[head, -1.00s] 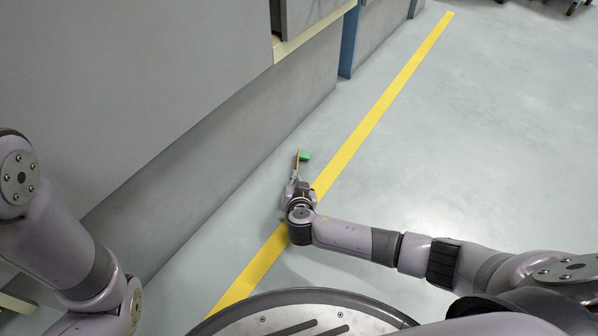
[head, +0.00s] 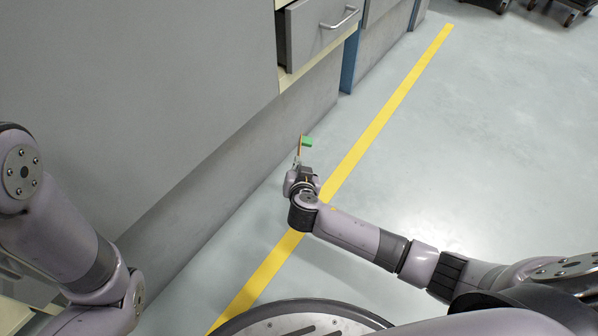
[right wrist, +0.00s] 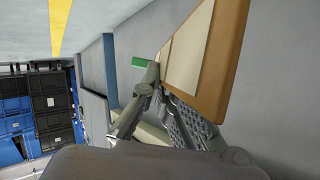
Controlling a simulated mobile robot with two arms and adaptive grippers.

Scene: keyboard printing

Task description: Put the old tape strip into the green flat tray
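My right gripper (head: 299,166) is low over the floor beside the grey cabinet. In the right wrist view its fingers (right wrist: 163,95) close on the edge of a thin flat brown-and-cream piece (right wrist: 205,50), which stands up from the fingertips. In the head view this piece (head: 301,146) is a narrow orange-brown sliver. A small green block (head: 308,141) shows beside its far end, and also behind the fingertips in the right wrist view (right wrist: 140,63). I cannot tell whether the two are joined, or which is the tape strip. No green flat tray is recognisable. My left gripper is out of view.
A grey cabinet (head: 140,90) fills the left side, with a drawer (head: 325,28) standing out at the top. A yellow line (head: 385,115) crosses the floor. The floor (head: 480,150) to the right is clear. Blue and black crates (right wrist: 40,100) stand farther off.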

